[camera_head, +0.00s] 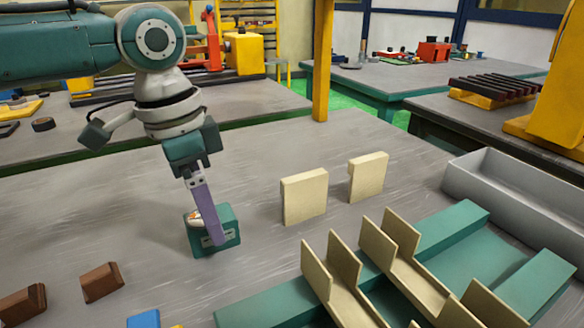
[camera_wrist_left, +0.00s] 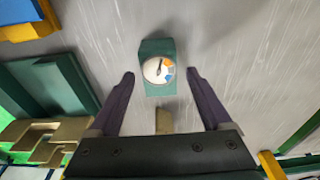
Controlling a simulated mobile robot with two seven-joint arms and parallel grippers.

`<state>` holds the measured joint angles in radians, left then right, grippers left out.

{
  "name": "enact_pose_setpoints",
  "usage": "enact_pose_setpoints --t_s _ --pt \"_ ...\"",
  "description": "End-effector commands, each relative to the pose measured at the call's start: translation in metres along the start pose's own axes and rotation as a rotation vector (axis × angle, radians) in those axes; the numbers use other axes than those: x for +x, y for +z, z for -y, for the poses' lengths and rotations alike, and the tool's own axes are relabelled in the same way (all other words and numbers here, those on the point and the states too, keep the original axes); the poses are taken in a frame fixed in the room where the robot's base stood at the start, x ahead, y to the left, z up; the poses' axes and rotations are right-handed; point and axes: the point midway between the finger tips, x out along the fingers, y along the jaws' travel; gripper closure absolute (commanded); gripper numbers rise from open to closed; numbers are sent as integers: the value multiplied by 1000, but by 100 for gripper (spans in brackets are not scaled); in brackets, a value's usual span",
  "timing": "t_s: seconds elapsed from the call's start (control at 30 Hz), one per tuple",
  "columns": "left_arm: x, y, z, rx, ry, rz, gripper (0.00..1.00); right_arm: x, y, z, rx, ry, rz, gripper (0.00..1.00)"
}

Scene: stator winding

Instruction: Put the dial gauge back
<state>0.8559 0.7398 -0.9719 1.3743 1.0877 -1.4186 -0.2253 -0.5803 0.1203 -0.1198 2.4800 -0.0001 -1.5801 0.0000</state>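The dial gauge has a round white face with orange and blue marks, on a teal block. In the head view, the gauge's teal block (camera_head: 228,224) stands on the grey table, with the dial partly hidden behind a finger. In the left wrist view, the gauge face (camera_wrist_left: 158,70) shows fully between the fingertips. My left gripper (camera_head: 212,236) points down at the gauge; its purple fingers are apart in the left wrist view (camera_wrist_left: 160,74), with gaps visible on both sides of the gauge. My right gripper is not in view.
Two upright tan plates (camera_head: 304,197) stand right of the gauge. A teal frame with tan slotted holders (camera_head: 345,290) fills the front right, beside a grey open tray (camera_head: 520,195). Brown blocks (camera_head: 102,282) and a blue piece (camera_head: 143,319) lie at the front left.

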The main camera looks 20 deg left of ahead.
Motion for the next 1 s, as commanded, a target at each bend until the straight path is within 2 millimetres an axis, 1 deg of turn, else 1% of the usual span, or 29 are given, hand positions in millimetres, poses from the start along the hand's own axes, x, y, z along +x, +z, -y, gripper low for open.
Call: enact_pose_setpoints --t_s 0.17,0.27,0.37,0.6,0.7,0.83,0.9,1.0 --pt "0 0 0 0 -1 0 18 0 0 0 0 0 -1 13" --pt "-6 -1 1 0 -2 -2 18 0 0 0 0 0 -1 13" --pt "-21 -2 1 -1 -3 -3 18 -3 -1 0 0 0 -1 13" --pt "-78 -2 1 0 -3 -4 18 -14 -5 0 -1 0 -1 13" --pt "-100 -3 1 0 -2 -4 18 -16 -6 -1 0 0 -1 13" --pt "-120 -2 1 -1 -1 -2 18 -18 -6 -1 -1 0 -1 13" --pt "-126 -2 1 -1 0 -2 18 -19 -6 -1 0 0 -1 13" --pt "-131 -2 1 -1 0 0 18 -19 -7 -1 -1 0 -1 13"
